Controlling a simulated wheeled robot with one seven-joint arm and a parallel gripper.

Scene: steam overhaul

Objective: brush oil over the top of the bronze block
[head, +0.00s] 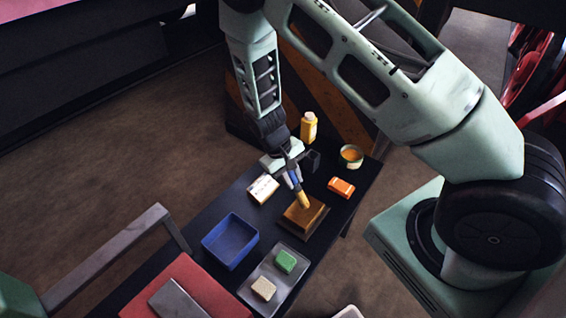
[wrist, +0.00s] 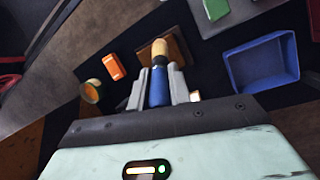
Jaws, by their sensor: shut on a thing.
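The bronze block (head: 300,216) sits on the dark table, with a brown base or lower part around it. It also shows in the wrist view (wrist: 146,54), partly hidden by the brush. My gripper (head: 289,172) is shut on the blue handle of a brush (head: 295,180). The brush's tan head (head: 304,200) points down at the block's top and looks to be on or just above it; I cannot tell whether it touches. In the wrist view the brush (wrist: 159,85) stands between the two fingers of my gripper (wrist: 160,92).
An orange box (head: 341,187), an open can with orange contents (head: 351,157) and a yellow bottle (head: 309,128) stand near the far end. A blue bin (head: 230,241) and a grey tray (head: 270,297) with green and tan blocks lie nearer. A white-and-yellow box (head: 263,189) is left of the gripper.

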